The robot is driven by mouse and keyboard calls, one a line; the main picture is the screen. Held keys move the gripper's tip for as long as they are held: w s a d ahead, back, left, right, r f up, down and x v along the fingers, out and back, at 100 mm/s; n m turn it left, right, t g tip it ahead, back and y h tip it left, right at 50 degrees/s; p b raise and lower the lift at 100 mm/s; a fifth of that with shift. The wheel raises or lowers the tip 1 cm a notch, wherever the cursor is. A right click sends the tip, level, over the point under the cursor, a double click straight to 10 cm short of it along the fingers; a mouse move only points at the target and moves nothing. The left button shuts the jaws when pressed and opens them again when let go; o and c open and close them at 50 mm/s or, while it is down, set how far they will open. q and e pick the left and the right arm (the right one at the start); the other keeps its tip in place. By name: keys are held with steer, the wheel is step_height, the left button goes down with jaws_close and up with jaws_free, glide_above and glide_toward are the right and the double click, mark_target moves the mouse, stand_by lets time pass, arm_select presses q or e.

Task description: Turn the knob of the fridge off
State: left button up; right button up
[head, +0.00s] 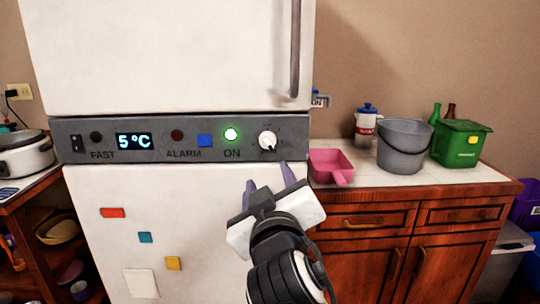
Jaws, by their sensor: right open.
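The white fridge (190,55) fills the middle of the head view, with a grey control panel (105,131) across it. The round white knob (268,140) is at the panel's right end. Its dark pointer mark points to the lower right. The green light (231,134) above ON is lit, and the display (134,141) reads 5°C. My right gripper (282,178) is open and empty, with its fingertips a little below the knob and apart from it in the picture. My left gripper is not in view.
A counter (400,182) at the right holds a pink scoop (331,166), a grey bucket (402,150), a bottle (366,125) and a green bin (459,144). A white cooker (25,157) stands on a left shelf. The fridge handle (295,50) sticks out above the panel.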

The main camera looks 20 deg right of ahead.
mark_target(270, 146)
steer(key=shift+h, duration=0.4)
steer(key=w+d, duration=0.1)
steer(key=w, duration=0.2)
steer(key=w+d+r, duration=0.1)
steer(key=w, duration=0.2)
steer(key=w+d+r, duration=0.1)
steer(key=w, duration=0.2)
steer(key=shift+w+d+r+p, duration=0.15)
steer(key=shift+r+p, duration=0.1)
steer(key=shift+p, duration=0.1)
steer(key=shift+c, duration=0.4)
